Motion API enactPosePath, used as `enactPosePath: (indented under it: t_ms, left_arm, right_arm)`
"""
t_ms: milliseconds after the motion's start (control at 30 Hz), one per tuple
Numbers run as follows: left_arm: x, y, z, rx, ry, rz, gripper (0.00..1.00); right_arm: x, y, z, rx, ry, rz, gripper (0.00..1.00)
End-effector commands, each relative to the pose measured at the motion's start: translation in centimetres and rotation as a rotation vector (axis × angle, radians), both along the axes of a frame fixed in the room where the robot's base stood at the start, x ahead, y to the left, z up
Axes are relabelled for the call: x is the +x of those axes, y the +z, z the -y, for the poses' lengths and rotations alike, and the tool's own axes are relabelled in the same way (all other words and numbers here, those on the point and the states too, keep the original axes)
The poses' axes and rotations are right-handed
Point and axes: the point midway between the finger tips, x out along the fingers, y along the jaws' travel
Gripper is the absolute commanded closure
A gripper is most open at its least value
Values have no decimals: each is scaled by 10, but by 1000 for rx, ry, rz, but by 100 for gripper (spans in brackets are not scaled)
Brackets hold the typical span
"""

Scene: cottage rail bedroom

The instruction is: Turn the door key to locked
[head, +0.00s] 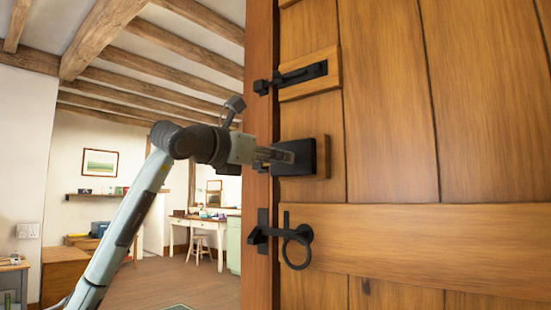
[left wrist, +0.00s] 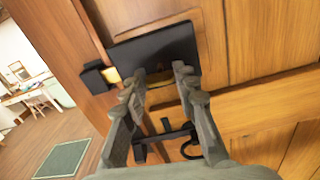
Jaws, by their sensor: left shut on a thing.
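The wooden door (head: 390,120) fills the right of the head view. A black lock case (head: 322,157) is mounted on it, and it also shows in the left wrist view (left wrist: 165,45). My left gripper (head: 287,155) reaches in from the left, with its fingertips at the face of the lock case. In the left wrist view my left gripper (left wrist: 160,75) is shut on the key, which is mostly hidden between the fingertips; its angle cannot be told. A brass-coloured piece (left wrist: 112,75) shows between the lock case and a black keep (left wrist: 96,77).
A black sliding bolt (head: 302,75) sits above the lock. A black latch with a ring handle (head: 297,247) sits below it. The door post (head: 261,190) stands at the left edge. Beyond are a desk (head: 205,224), a stool (head: 199,243) and open floor.

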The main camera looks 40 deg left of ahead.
Motion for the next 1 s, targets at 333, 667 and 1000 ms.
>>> enactPosePath:
  t_ms: [333,667,1000]
  left_arm:
    - [0,0,0,-99,-1,-9,100]
    - [0,0,0,-108,0,-9,100]
    - [0,0,0,-107,0,-9,50]
  right_arm:
    - [4,4,-4,12,3,19,60]
    - [4,4,-4,11,2,20,60]
    - [2,2,-2,6,2,15,60]
